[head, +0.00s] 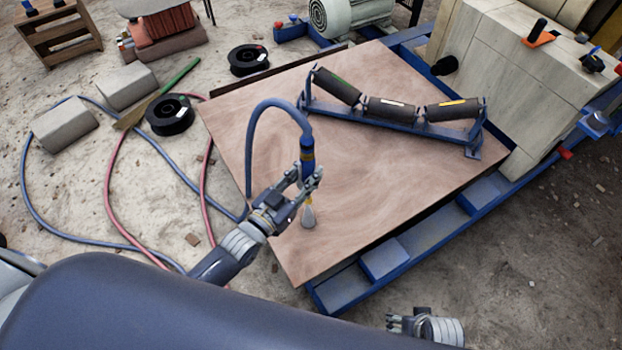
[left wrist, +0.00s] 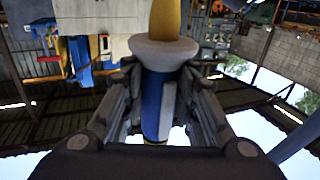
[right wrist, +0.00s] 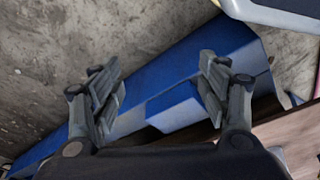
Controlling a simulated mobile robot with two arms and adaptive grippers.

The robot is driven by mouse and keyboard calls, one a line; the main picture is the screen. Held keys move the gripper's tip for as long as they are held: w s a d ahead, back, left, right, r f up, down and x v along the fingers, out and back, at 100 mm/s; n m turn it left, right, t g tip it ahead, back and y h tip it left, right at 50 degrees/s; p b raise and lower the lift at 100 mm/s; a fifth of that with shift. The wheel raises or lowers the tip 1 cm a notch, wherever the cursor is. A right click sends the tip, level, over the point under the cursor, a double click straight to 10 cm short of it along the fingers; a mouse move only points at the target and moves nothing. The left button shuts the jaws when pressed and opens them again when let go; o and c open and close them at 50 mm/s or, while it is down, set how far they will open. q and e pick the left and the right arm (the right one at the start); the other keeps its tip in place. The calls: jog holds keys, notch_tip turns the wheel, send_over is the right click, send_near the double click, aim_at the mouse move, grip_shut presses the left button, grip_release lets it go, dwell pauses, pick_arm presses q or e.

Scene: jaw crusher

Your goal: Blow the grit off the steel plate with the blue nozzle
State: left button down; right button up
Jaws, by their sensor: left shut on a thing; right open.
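The blue nozzle (head: 307,150) is in my left gripper (head: 312,180), which is shut around its body. A blue hose loops up from its top. Its pale cone tip (head: 309,216) points down at the near part of the steel plate (head: 260,160); I cannot tell whether it touches. In the left wrist view the nozzle's blue and white body (left wrist: 158,105) sits between both fingers. The plate is brownish with swirled marks; separate grit grains cannot be made out. My right gripper (head: 392,323) is low, off the plate's near edge; in the right wrist view (right wrist: 160,90) it is open and empty.
A roller frame (head: 390,120) with three dark rollers stands on the plate's far right. A blue steel frame (head: 390,255) runs under and beside the plate. Blue and red hoses (head: 110,190), black reels (head: 170,115) and grey blocks (head: 65,130) lie on the ground at left.

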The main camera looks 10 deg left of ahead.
pick_arm(q)
jog(key=w+a+b, duration=0.1)
jog(key=w+a, duration=0.3)
jog(key=shift+w+a+r, duration=0.1)
pick_arm(e)
jog(key=r, duration=0.2)
jog(key=w+r, duration=0.1)
jog(key=r, duration=0.1)
dwell(0.4)
jog(key=shift+s+f, duration=0.15)
jog(key=shift+s, duration=0.05)
dwell(0.3)
